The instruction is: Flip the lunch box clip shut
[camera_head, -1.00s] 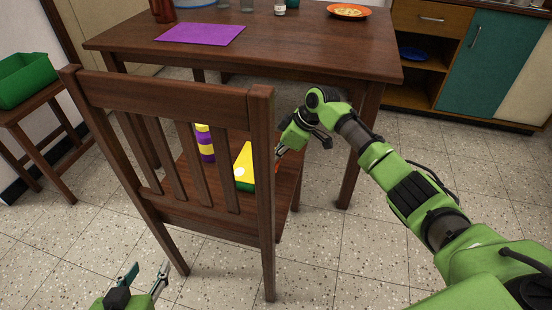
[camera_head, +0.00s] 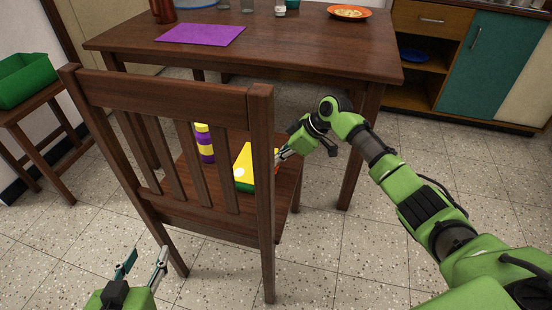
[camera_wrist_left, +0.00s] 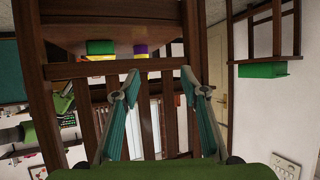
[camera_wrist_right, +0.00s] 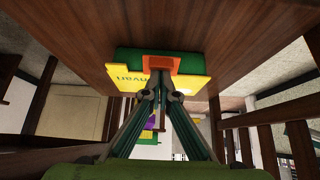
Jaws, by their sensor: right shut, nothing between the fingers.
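The lunch box lies on the chair seat, with a yellow lid (camera_head: 243,160) and a green body (camera_head: 244,186) seen past the chair's back. In the right wrist view its green body (camera_wrist_right: 140,58), yellow lid (camera_wrist_right: 125,77) and orange clip (camera_wrist_right: 180,66) show. My right gripper (camera_wrist_right: 160,80) is shut and empty, its tips at the clip; I cannot tell if they touch. In the head view it (camera_head: 281,155) is at the box's right side. My left gripper (camera_head: 143,258) is open and empty in front of the chair; its fingers stand apart in the left wrist view (camera_wrist_left: 161,78).
The chair's slatted back (camera_head: 165,95) stands between my left gripper and the box. A purple and yellow striped item (camera_head: 205,143) stands on the seat beside the box. The table (camera_head: 300,45) is behind, with a purple mat (camera_head: 200,34). Floor at right is clear.

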